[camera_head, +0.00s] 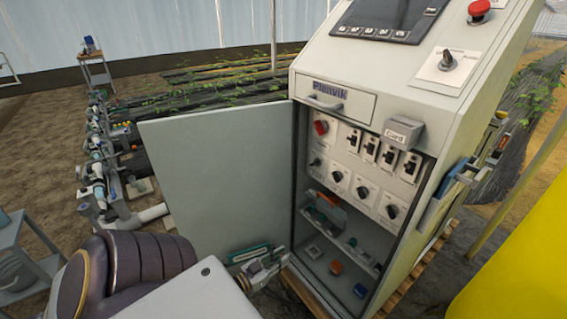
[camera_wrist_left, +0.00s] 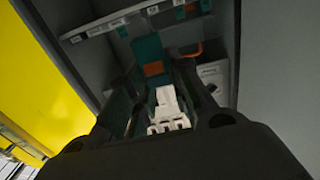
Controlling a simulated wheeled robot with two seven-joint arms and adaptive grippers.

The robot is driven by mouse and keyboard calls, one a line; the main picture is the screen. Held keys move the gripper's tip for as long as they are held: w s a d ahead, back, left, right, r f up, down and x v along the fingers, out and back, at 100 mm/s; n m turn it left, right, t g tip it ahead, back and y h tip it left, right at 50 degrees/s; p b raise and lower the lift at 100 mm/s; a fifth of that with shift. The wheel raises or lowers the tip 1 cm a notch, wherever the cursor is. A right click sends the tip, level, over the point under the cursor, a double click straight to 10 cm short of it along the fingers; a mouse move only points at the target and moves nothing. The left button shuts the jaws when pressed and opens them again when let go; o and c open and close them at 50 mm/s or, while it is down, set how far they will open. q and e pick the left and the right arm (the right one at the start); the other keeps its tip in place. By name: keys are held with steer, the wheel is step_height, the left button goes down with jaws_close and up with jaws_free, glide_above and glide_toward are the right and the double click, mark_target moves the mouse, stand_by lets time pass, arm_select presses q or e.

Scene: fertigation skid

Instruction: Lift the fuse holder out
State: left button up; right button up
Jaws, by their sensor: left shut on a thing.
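My left gripper (camera_head: 264,266) is in front of the cabinet's lower opening, near the foot of the open door. It also shows in the left wrist view (camera_wrist_left: 175,82), its dark fingers closed around a small piece. This piece, which I take to be the fuse holder (camera_wrist_left: 167,103), looks whitish and ribbed. A teal part with an orange patch (camera_wrist_left: 153,69) shows just beyond it; I cannot tell whether the two are joined. In the head view a teal piece (camera_head: 250,253) shows beside the gripper. The fingers hide the contact. My right gripper is not in view.
The grey cabinet (camera_head: 365,105) stands open, its door (camera_head: 215,175) swung out to the left. Inside are switches, knobs and a rail (camera_head: 343,240) with small parts. An orange part (camera_head: 335,267) and a blue part (camera_head: 360,290) are low inside. A yellow surface (camera_head: 520,250) is at right.

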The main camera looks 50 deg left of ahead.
arm_select(q)
steer(key=shift+s+a+p, duration=0.2)
steer(key=shift+s+p, duration=0.95)
steer(key=shift+s, duration=1.3)
